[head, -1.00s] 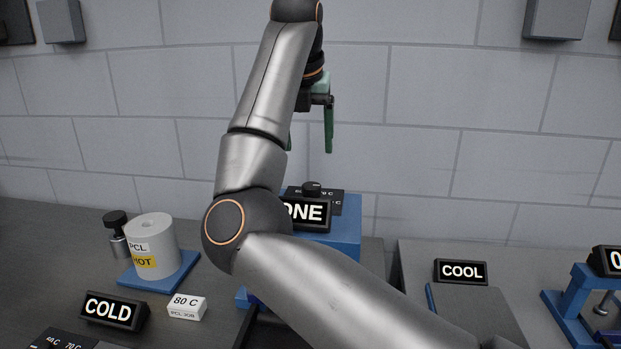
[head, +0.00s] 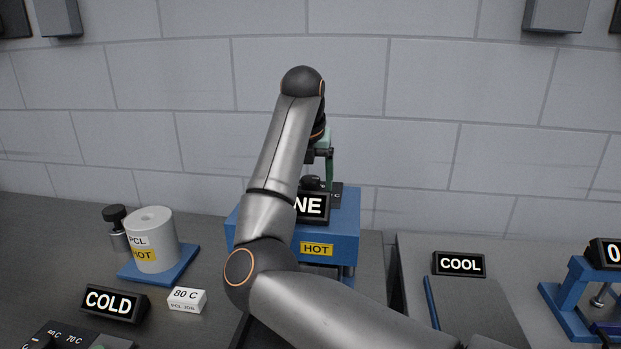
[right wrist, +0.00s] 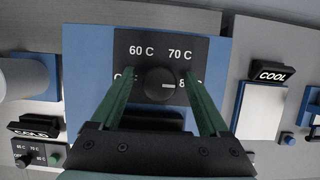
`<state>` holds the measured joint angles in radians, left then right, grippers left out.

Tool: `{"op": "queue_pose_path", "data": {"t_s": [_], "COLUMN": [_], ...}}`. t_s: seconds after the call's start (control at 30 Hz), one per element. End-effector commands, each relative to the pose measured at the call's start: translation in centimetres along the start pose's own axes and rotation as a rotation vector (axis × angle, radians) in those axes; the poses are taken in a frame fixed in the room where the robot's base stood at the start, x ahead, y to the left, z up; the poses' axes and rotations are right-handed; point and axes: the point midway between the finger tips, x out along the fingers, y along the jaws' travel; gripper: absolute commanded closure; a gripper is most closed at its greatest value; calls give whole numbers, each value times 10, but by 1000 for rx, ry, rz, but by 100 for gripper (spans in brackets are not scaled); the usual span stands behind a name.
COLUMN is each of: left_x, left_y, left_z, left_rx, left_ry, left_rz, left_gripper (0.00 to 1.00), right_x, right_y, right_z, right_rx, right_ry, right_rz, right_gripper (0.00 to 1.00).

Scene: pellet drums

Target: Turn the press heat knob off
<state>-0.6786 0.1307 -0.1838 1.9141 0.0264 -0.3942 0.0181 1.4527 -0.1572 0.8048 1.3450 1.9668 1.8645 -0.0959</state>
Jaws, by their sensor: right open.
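The press (head: 345,228) is a blue block with a yellow HOT label and a black sign reading "NE", partly hidden by my arm. Its black round heat knob (right wrist: 160,84) sits on a dark dial plate (right wrist: 200,45) marked 60 C and 70 C. A label starting with 8 at right and one at left are partly covered by my fingers. The knob's white mark points right, toward the 8 label. In the head view the knob (head: 311,183) shows just under my right gripper (head: 322,172). My right gripper (right wrist: 160,85) is open, its green fingers either side of the knob, contact unclear.
At left are a white PCL HOT drum (head: 154,240) on a blue base (head: 180,265), a COLD sign (head: 113,304) and an 80 C block (head: 187,299). A COOL sign (head: 459,264) and a blue stand (head: 575,300) are at right. A wall stands behind.

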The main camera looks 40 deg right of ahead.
Motion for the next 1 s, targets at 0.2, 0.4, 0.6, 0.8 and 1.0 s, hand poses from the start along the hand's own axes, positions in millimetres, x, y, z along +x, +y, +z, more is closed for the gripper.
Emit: {"op": "queue_pose_path", "data": {"t_s": [0.2, 0.4, 0.6, 0.8, 1.0], "left_x": [0, 0, 0, 0, 0], "left_y": [0, 0, 0, 0, 0], "left_z": [0, 1, 1, 1, 1], "left_rx": [1, 1, 1, 1, 1], "left_ry": [-1, -1, -1, -1, -1], "left_rz": [0, 0, 0, 0, 0], "left_gripper": [100, 100, 100, 100, 100], "right_x": [0, 0, 0, 0, 0], "right_y": [0, 0, 0, 0, 0], "right_z": [0, 0, 0, 0, 0], "right_rx": [0, 0, 0, 0, 0], "right_ry": [0, 0, 0, 0, 0], "right_rz": [0, 0, -1, -1, -1], "right_gripper": [24, 46, 68, 91, 100]}}
